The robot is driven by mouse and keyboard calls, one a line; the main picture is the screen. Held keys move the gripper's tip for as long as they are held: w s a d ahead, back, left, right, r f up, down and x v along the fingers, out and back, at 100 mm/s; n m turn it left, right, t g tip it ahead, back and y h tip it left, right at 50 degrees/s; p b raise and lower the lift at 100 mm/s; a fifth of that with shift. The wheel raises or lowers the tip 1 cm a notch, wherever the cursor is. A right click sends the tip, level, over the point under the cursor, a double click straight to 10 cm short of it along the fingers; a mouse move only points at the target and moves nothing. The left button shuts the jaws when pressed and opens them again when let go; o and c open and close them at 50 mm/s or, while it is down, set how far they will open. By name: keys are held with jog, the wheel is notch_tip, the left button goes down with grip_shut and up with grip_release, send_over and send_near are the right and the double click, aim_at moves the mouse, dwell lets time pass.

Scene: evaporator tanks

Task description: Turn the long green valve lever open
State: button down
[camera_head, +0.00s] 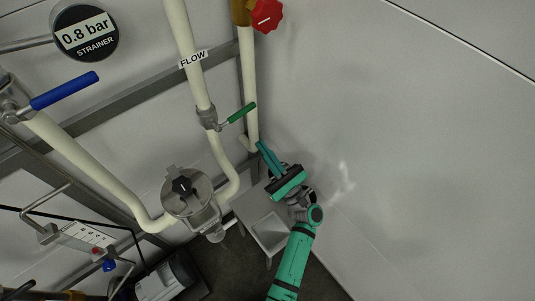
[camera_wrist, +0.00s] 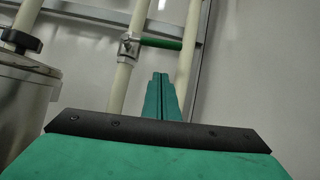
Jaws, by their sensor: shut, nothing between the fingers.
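The long green valve lever (camera_head: 242,112) sticks out up and to the right from a grey valve body (camera_head: 207,118) on the cream pipe marked FLOW. In the wrist view the lever (camera_wrist: 161,43) lies nearly level, pointing right from the valve body (camera_wrist: 129,46). My gripper (camera_head: 262,147) is teal, with its fingers together and nothing between them. In the head view it is below and slightly right of the lever, apart from it. In the wrist view the fingertips (camera_wrist: 160,76) point up toward the lever, with a gap below it.
A second cream pipe (camera_head: 249,85) with a red knob (camera_head: 267,15) runs just right of the lever. A metal strainer pot (camera_head: 188,192) stands at lower left. A blue lever (camera_head: 64,91) is at far left. The grey wall (camera_head: 400,130) at right is bare.

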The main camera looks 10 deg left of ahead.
aim_at(235, 117)
jog(key=w+a+r, duration=0.3)
jog(key=a+r, duration=0.1)
jog(key=r, duration=0.3)
jog(key=shift+a, duration=0.3)
jog(key=shift+s, duration=0.1)
jog(key=shift+a+r+n, duration=0.1)
jog(key=shift+a+n, duration=0.1)
jog(key=shift+n, duration=0.1)
